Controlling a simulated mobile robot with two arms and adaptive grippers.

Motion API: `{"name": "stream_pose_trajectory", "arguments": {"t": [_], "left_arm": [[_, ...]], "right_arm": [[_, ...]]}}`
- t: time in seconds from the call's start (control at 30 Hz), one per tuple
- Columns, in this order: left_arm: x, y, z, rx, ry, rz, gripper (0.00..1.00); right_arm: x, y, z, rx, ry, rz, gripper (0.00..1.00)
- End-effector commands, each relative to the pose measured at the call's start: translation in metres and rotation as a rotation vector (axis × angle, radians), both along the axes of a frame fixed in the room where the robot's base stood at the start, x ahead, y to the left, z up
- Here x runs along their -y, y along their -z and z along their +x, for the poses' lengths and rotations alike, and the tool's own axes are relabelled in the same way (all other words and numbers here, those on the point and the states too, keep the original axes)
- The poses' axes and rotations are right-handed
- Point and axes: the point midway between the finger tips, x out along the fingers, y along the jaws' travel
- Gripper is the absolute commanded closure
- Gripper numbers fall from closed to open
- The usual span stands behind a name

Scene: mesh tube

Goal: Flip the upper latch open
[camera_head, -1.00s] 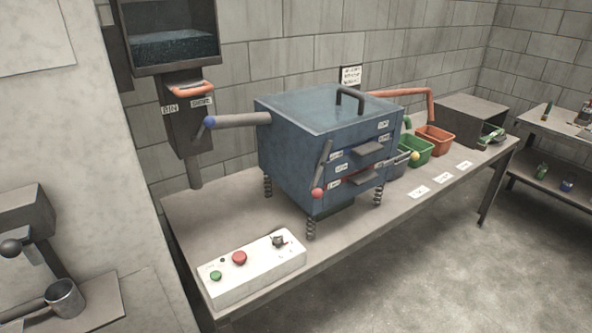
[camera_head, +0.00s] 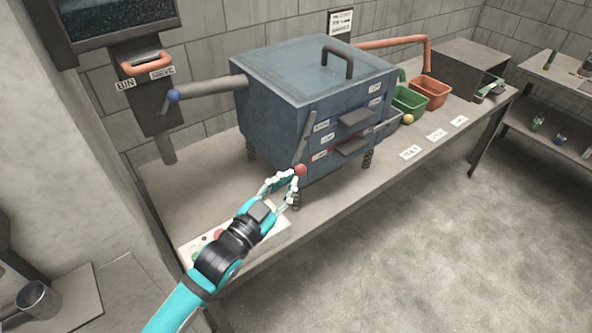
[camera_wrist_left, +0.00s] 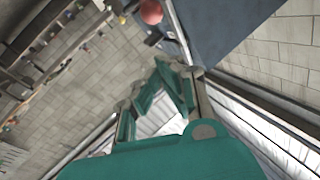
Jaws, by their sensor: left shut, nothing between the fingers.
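A blue box machine (camera_head: 270,125) stands on the table. A grey lever (camera_head: 306,138) ending in a red ball (camera_head: 300,170) hangs at its front left corner, tilted slightly. My left gripper (camera_head: 284,185) is shut and empty, just below and left of the red ball. I cannot tell whether it touches the ball. In the left wrist view the red ball (camera_wrist_left: 151,11) is at the top, beyond my left gripper (camera_wrist_left: 160,85). The box's front has an upper tray (camera_head: 358,116) and a lower tray (camera_head: 352,146). I cannot tell which part is the upper latch. My right gripper is out of view.
A white control panel (camera_head: 190,252) lies partly behind my left arm. Green (camera_head: 408,102) and orange (camera_head: 430,92) bins stand to the right. The front right tabletop is mostly clear.

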Motion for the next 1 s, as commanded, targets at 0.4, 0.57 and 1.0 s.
{"name": "stream_pose_trajectory", "arguments": {"t": [0.4, 0.57, 1.0], "left_arm": [[0.021, 0.02, 0.044, -0.001, -0.001, 0.002, 1.0], [0.022, 0.023, 0.047, 0.001, 0.0, 0.001, 1.0], [0.024, 0.033, 0.048, 0.022, -0.001, -0.033, 1.0]], "right_arm": [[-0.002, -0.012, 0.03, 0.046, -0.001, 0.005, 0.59], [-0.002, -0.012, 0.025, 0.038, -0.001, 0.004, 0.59], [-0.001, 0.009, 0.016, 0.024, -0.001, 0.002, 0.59]]}}
